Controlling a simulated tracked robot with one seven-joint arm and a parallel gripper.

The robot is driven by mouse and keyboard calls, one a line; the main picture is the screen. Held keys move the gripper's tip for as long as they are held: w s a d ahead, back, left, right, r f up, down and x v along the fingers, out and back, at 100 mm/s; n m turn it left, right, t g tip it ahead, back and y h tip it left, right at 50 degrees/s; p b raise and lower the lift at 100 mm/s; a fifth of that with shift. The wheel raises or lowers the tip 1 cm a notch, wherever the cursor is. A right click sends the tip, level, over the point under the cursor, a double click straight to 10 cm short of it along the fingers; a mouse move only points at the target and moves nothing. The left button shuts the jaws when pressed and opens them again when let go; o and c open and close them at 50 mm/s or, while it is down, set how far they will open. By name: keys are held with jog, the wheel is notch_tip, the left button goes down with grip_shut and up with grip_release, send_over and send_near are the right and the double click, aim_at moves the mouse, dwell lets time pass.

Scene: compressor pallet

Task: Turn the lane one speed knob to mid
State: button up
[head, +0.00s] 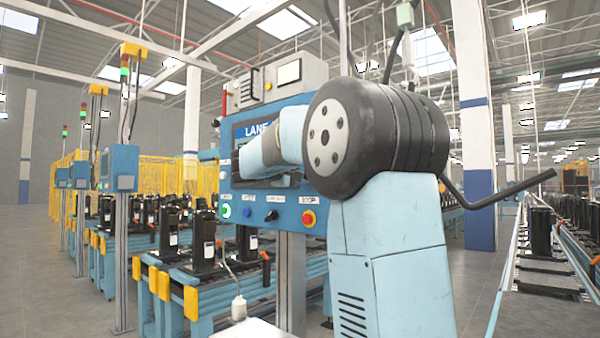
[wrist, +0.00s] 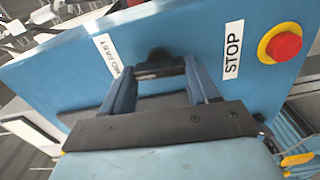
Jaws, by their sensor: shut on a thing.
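The speed knob (wrist: 157,57) is a black knob on the blue control panel (wrist: 190,30). In the wrist view it sits between the two blue fingers of my gripper (wrist: 160,68), which is shut on it. The fingers and the gripper body hide part of the knob, so its setting cannot be read. A white label (wrist: 112,57) ending in "FAST" is beside it. In the head view the dark knob (head: 270,215) shows low on the lane panel (head: 287,213). My arm covers much of the panel there, and the fingers cannot be made out.
A red stop button (wrist: 283,46) on a yellow ring is close to the gripper; it also shows in the head view (head: 308,218). Green (head: 226,211) and blue (head: 248,214) buttons are left of the knob. Conveyors with black compressors (head: 203,240) stand behind.

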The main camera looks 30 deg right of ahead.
jog(key=shift+d+f+n, duration=0.15)
jog(key=shift+d+n, duration=0.05)
jog(key=shift+n, duration=0.2)
jog(key=o, duration=1.1)
jog(key=shift+c, duration=0.2)
jog(key=shift+a, duration=0.1)
jog(key=shift+a, duration=0.1)
jog(key=v, duration=1.3)
jog(key=shift+a, duration=0.3)
jog(key=shift+s, duration=0.1)
